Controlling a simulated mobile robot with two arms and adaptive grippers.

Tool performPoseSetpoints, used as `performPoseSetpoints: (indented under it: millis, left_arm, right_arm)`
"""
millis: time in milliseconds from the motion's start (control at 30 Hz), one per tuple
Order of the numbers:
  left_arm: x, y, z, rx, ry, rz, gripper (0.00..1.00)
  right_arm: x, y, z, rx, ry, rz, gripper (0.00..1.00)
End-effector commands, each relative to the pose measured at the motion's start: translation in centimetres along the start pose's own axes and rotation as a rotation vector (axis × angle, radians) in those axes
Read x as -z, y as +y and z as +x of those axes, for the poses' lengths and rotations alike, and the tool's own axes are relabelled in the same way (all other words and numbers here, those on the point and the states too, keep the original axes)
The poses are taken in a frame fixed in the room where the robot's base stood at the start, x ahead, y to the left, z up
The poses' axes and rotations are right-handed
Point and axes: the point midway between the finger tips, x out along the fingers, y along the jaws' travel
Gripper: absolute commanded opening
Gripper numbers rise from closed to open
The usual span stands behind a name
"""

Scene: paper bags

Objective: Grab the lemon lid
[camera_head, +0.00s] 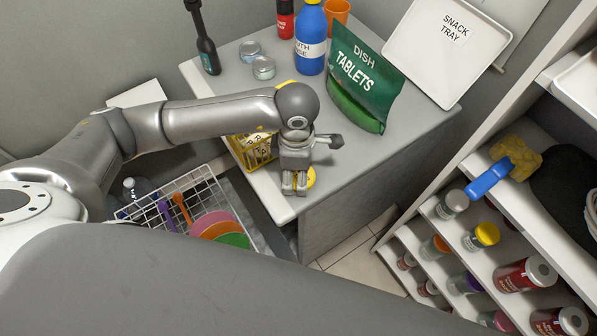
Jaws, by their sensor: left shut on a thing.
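My left gripper (294,187) reaches down over the front left corner of the grey counter. It is shut on a small round yellow thing, which looks like the lemon lid (312,176). The lid shows only at the right side of the fingers; the rest is hidden behind them. I cannot tell whether it touches the counter. My right gripper is not in view.
A yellow basket (251,151) stands left of the gripper, partly hidden by my arm. The green dish tablets bag (364,85), blue bottle (311,38) and snack tray (446,48) stand behind. A wire rack with plates (193,190) is below left.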

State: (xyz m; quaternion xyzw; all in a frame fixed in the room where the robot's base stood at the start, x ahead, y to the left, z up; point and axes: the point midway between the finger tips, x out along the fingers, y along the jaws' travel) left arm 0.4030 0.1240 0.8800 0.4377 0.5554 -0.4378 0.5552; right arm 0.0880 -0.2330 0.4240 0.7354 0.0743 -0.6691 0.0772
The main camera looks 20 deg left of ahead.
Motion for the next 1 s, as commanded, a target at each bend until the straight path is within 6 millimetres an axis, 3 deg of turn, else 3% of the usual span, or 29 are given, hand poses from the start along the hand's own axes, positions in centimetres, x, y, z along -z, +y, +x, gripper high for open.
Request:
performPoseSetpoints:
  millis: [167, 333, 667, 1000]
  left_arm:
    - [0.0, 0.1, -0.9, -0.003, -0.001, -0.001, 0.49]
    - [-0.1, 0.1, -3.1, -0.005, -0.003, 0.002, 0.49]
    - [0.6, -4.9, -8.9, -0.007, -0.005, 0.008, 0.49]
    - [1.7, -11.9, -12.1, -0.007, -0.001, 0.009, 0.49]
  right_arm:
    - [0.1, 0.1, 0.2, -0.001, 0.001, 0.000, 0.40]
    - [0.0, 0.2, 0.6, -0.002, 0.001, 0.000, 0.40]
    - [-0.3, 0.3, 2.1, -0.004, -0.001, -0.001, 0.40]
    - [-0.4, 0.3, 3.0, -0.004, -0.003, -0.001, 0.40]
